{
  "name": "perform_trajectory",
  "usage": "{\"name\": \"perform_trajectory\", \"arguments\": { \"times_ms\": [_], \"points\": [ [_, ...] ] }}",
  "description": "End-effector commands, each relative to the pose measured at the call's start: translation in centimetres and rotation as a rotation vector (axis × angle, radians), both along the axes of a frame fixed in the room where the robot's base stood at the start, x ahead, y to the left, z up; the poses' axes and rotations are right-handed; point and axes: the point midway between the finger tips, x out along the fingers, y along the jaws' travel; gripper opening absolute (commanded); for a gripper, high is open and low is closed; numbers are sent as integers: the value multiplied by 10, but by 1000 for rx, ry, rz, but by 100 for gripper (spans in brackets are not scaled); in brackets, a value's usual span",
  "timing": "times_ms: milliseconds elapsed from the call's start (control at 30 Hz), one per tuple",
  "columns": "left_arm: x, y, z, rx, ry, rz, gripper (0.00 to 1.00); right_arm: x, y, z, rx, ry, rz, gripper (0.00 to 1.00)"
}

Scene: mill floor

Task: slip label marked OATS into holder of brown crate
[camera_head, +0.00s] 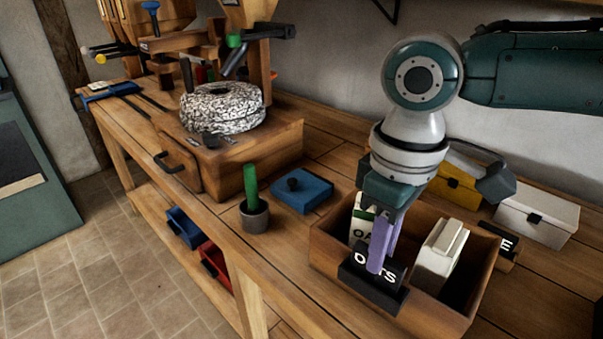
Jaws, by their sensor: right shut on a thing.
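The brown crate (325,250) stands on the bench at the lower right, open at the top. My right gripper (380,262) has purple fingers and points down at the crate's near side. Below the label, a black holder (372,290) shows on the crate's near face. The label is at the holder's top; I cannot tell whether it is inside the slot. My left gripper is not in view.
White packets (440,252) stand in the crate. A blue lid (302,193) and grey cup (254,216) lie left, with millstones (222,105) beyond.

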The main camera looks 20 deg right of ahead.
Motion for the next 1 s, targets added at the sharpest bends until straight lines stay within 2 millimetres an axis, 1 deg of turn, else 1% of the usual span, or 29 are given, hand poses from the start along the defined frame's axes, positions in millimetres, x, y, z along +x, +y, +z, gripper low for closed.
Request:
{"name": "perform_trajectory", "arguments": {
  "times_ms": [67,100,367,400,600,700,767,1000],
  "points": [
    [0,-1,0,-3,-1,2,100,0,0,0,0,0,0,0],
    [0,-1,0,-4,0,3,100,0,0,0,0,0,0,22],
    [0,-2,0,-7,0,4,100,0,0,0,0,0,0,51],
    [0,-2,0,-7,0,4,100,0,0,0,0,0,0,53],
    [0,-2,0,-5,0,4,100,0,0,0,0,0,0,53],
    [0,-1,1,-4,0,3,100,1,0,6,1,-2,1,53],
    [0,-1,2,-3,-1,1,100,1,0,13,0,-2,1,53],
    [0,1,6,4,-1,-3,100,1,0,62,0,-5,1,53]
  ]
}}
